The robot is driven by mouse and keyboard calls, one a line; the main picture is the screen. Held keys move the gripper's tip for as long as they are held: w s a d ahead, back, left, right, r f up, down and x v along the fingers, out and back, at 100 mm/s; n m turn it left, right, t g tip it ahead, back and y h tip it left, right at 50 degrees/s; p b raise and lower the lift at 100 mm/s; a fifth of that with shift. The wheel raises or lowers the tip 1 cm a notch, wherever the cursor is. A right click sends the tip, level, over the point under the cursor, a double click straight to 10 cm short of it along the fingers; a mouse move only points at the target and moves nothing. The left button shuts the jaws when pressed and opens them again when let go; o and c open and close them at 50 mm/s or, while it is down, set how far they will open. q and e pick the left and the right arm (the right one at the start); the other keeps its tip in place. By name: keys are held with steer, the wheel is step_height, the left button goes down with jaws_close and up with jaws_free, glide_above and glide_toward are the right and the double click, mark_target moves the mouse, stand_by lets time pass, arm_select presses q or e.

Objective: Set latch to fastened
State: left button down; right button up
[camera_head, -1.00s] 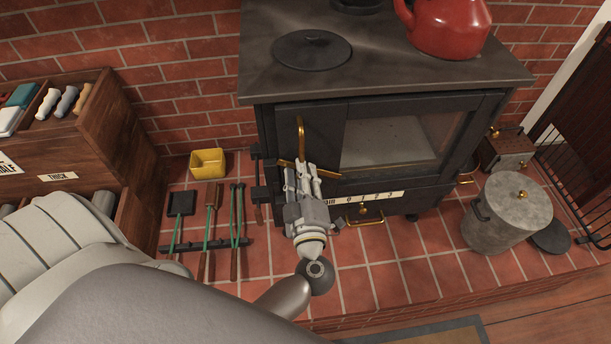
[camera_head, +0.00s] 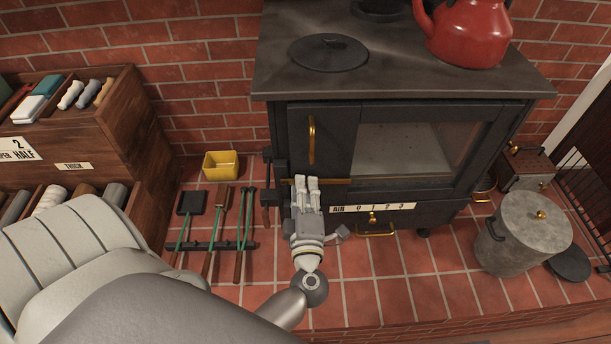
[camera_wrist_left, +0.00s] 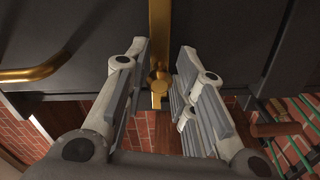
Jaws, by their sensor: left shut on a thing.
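The latch is a slim brass bar (camera_head: 335,181) at the bottom of the black stove door, below the upright brass door handle (camera_head: 312,140). It lies about level, along the door's lower edge. My left gripper (camera_head: 308,181) covers its middle and is shut on it. In the left wrist view the latch (camera_wrist_left: 160,30) runs between the fingers of my left gripper (camera_wrist_left: 160,75), with a round brass knob at its near end. The door handle (camera_wrist_left: 45,72) shows at left there. The stove door looks closed. My right gripper is not in view.
A red kettle (camera_head: 470,32) stands on the stove top. Fire tools (camera_head: 210,235) and a yellow box (camera_head: 220,165) are left of the stove. A grey lidded pot (camera_head: 525,232) stands at right. The tiles in front of the stove are mostly clear.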

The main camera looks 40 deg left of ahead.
arm_select(q)
steer(key=shift+s+a+f, duration=0.15)
steer(key=shift+s+f, duration=0.05)
steer(key=shift+f, duration=0.35)
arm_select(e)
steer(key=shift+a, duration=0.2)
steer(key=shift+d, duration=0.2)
arm_select(q)
steer(key=c, duration=1.3)
jaws_free()
steer(key=shift+c, duration=0.2)
steer(key=shift+w+r, duration=0.15)
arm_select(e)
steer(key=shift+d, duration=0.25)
arm_select(q)
steer(key=v, duration=1.2)
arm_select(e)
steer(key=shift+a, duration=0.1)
